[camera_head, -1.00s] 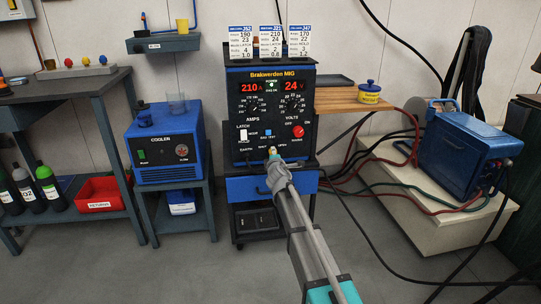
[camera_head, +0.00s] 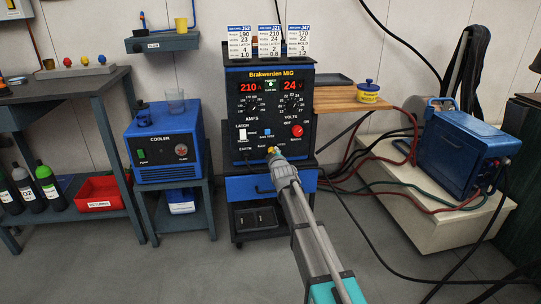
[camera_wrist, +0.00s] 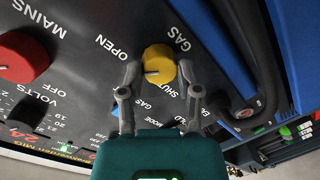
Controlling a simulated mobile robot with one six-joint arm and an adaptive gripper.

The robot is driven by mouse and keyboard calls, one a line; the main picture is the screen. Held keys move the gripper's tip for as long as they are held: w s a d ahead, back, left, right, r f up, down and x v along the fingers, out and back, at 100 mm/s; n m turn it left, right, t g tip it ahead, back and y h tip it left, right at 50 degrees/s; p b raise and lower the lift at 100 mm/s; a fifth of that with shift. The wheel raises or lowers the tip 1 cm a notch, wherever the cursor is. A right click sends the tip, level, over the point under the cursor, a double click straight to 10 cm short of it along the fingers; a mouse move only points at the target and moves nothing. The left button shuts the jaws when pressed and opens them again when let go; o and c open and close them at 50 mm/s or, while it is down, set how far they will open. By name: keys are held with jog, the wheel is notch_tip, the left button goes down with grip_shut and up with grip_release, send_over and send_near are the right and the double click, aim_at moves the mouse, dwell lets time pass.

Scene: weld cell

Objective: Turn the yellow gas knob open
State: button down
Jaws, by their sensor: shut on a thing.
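The yellow gas knob (camera_wrist: 160,62) is on the black front panel of the Brakwerden MIG welder (camera_head: 240,135). In the head view only a small yellow bit (camera_head: 270,149) shows past my gripper. In the wrist view the fingers of my gripper (camera_wrist: 158,72) stand on either side of the knob, shut on it. The knob's pale pointer mark lies on its lower left part. The word OPEN is to the left of the knob, SHUT below it and GAS at its upper right.
The red mains knob (camera_head: 297,130) is close by on the same panel. A blue cooler (camera_head: 165,145) stands on the left. A blue unit (camera_head: 460,155) with cables is on the right. Cables cross the floor at right.

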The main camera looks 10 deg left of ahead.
jog(key=shift+d+f+m, duration=0.1)
jog(key=shift+m, duration=0.4)
jog(key=shift+c, duration=1.5)
grip_release()
